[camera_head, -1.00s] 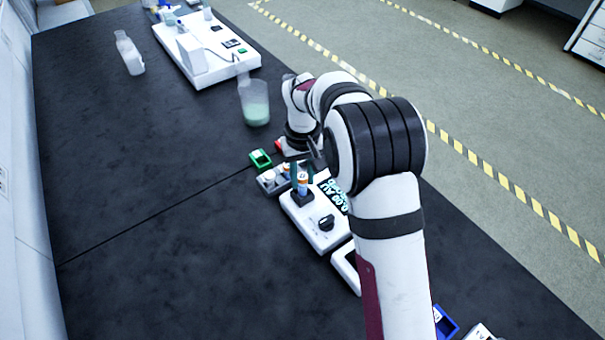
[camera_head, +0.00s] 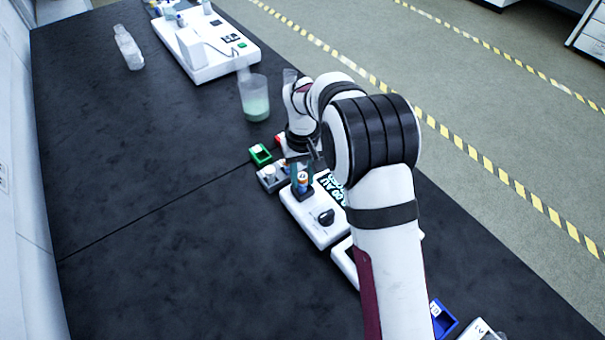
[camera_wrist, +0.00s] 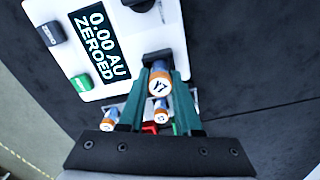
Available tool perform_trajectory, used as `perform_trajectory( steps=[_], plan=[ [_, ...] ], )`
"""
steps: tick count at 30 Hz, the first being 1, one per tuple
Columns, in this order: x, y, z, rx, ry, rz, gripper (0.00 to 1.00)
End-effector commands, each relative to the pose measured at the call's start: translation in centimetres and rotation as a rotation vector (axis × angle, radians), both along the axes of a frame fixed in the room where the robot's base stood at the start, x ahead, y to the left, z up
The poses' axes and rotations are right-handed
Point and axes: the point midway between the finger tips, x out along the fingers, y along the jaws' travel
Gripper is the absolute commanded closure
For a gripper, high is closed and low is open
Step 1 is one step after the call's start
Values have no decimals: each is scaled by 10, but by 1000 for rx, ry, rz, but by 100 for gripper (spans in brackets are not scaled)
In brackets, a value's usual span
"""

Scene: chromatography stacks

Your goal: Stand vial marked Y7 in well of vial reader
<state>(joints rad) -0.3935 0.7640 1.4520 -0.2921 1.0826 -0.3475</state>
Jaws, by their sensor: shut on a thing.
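My gripper (camera_wrist: 159,78) is shut on the vial marked Y7 (camera_wrist: 159,86), which has an orange band and a pale top with the label facing the wrist camera. The vial reader (camera_wrist: 128,55) is white, with a display reading 0.00 AU ZEROED. Its black well block (camera_wrist: 158,57) lies at the fingertips. In the head view the vial (camera_head: 303,181) is upright, with its lower end at the well block (camera_head: 304,195) of the reader (camera_head: 318,228). I cannot tell how deep the vial's bottom sits, as the block and fingers hide it.
A grey rack (camera_head: 268,182) with vials stands just behind the reader, close to my gripper; two orange-banded vials (camera_wrist: 110,119) show in the wrist view. A green tray (camera_head: 260,154) and a beaker of green liquid (camera_head: 255,105) stand farther back.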

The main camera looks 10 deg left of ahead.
Motion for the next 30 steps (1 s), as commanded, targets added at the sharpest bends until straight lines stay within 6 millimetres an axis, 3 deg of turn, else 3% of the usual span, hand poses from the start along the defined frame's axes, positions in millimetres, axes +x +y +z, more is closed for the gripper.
perform_trajectory(
  steps=[6, 7, 12, 21, 30],
  plan=[
    [0, 0, 0, 0, 0, 0, 100],
    [0, 0, 0, 0, 0, 0, 64],
    [0, 0, 0, 0, 0, 0, 33],
    [0, 0, 1, 0, -1, 0, 32],
    [1, 0, 34, 1, -2, 0, 32]
  ],
)
